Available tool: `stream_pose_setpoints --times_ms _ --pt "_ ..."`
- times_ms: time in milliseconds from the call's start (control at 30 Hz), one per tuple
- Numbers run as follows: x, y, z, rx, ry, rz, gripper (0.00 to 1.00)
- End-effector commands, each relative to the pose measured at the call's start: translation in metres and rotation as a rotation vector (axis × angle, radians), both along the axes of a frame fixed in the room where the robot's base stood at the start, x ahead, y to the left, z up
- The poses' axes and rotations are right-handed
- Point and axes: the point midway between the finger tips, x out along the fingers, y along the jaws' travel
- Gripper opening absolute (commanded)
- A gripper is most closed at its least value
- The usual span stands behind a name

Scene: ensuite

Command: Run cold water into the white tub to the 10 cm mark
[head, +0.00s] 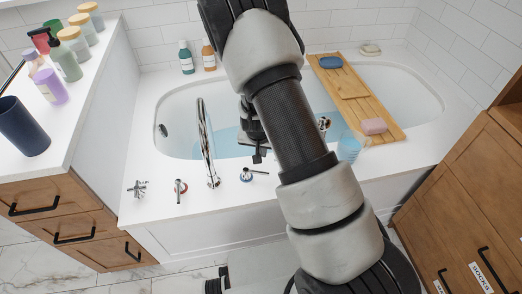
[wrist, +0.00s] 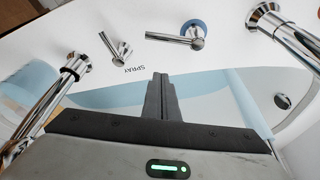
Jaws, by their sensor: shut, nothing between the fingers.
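The white tub (head: 398,88) holds pale blue water (head: 225,143) at the bottom. No depth mark is legible. The tall chrome spout (head: 205,145) stands on the near rim; I cannot tell whether water runs from it. Right of it is a blue-ringed lever (head: 250,174), its handle pointing right. A red-marked handle (head: 180,188) stands left of the spout. My gripper (head: 258,156) is shut and empty over the tub's near side, just beyond the blue-ringed lever. In the wrist view my fingertips (wrist: 160,78) are apart from that lever (wrist: 185,37).
A cross handle (head: 138,188) stands at the far left. In the wrist view, a lever marked SPRAY (wrist: 117,47) and a hand shower (wrist: 73,68) are left of the blue-ringed lever. A wooden bath tray (head: 355,95) with soap spans the tub. Bottles (head: 186,57) stand on the back rim.

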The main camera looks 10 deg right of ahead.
Motion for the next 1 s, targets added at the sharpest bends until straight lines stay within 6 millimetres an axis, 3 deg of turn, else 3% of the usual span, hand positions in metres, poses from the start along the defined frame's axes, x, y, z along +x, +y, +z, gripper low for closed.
stream_pose_setpoints --times_ms 33,167,300,433,1000 --pt "0.003 -0.002 -0.015 0.0 0.001 -0.001 0.0" --pt "0.011 -0.005 -0.038 0.0 0.001 0.001 0.0" --pt "-0.011 0.005 -0.037 0.001 0.002 0.002 0.0" --pt "-0.021 0.01 -0.039 0.001 0.001 0.002 0.0" --pt "-0.026 0.012 -0.038 0.0 0.0 -0.008 0.0"
